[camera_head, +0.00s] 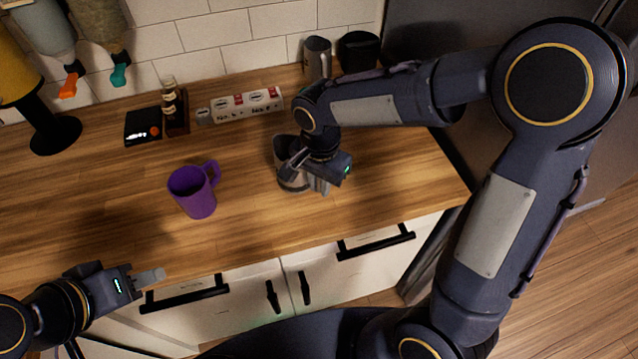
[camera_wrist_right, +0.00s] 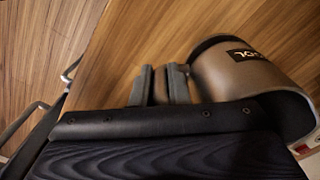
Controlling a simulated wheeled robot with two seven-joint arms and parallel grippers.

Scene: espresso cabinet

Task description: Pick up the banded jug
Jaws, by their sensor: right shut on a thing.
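The banded jug (camera_head: 284,152) is a grey metal jug on the wooden counter, partly hidden behind my right gripper. In the right wrist view the jug (camera_wrist_right: 248,85) lies at the right, with a dark band at its end and a black label with pale letters. My right gripper (camera_head: 306,181) is at the jug's near right side. Its two fingers (camera_wrist_right: 160,85) are shut on the jug's handle, which shows between them. I cannot tell whether the jug's base touches the counter. My left gripper (camera_head: 150,277) is in front of the counter, away from the jug; its finger gap is not clear.
A purple mug (camera_head: 195,193) stands left of the jug. Another metal jug (camera_head: 317,58) and a black container (camera_head: 358,52) stand at the back. A white box with red marks (camera_head: 246,104), a rack (camera_head: 175,108) and a black scale-like pad (camera_head: 142,126) line the back. The counter's front middle is clear.

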